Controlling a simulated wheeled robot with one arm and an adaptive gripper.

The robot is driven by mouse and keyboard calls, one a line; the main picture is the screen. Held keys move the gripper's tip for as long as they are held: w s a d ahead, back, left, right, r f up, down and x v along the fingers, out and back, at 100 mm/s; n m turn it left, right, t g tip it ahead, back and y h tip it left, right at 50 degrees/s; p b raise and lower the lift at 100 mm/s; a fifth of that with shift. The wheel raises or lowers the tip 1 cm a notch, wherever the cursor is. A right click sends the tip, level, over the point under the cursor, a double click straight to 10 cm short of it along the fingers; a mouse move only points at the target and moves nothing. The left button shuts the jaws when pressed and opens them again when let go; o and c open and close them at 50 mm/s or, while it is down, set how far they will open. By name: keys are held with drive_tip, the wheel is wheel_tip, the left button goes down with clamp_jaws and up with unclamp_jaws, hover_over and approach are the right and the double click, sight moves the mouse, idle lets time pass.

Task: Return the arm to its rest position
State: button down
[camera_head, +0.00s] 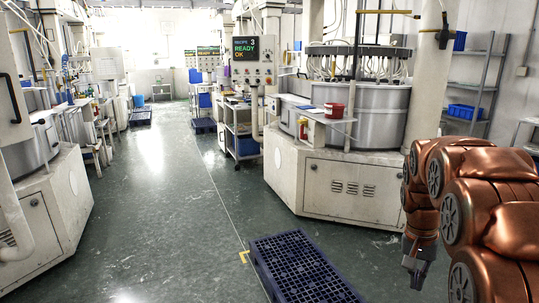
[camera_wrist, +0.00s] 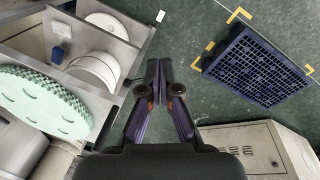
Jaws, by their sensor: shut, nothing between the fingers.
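My gripper (camera_head: 416,278) hangs at the end of my copper-coloured arm, at the lower right in the head view. It points down over the green floor, to the right of the dark blue pallet. In the wrist view my gripper (camera_wrist: 159,75) reaches up from the bottom middle. Its two dark fingers are together, with nothing held between them. The arm is bent, with its large rounded links filling the right edge of the head view. Part of the arm is cut off by that edge.
The dark blue pallet (camera_head: 302,269) lies on the floor by yellow corner marks; it also shows in the wrist view (camera_wrist: 257,68). A white machine base (camera_head: 338,188) stands behind my arm. In the wrist view, a trolley with white dishes (camera_wrist: 93,72) is at left. The aisle (camera_head: 160,200) is clear.

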drive_tip(key=s+a+r+n+p, duration=0.1)
drive_tip(key=s+a+n+p, duration=0.1)
drive_tip(key=s+a, duration=0.3)
drive_tip(key=s+a+r+n+y+p, duration=0.1)
drive_tip(key=s+a+n, duration=0.2)
drive_tip(key=s, duration=1.1)
drive_tip(key=s+a+r+n+g+p, duration=0.1)
drive_tip(key=s+a+n+p, duration=0.1)
drive_tip(key=s+a, duration=0.6)
drive_tip(key=shift+s+r+n+p, duration=0.2)
drive_tip(key=shift+s+n+p, duration=0.2)
drive_tip(key=shift+s, duration=0.6)
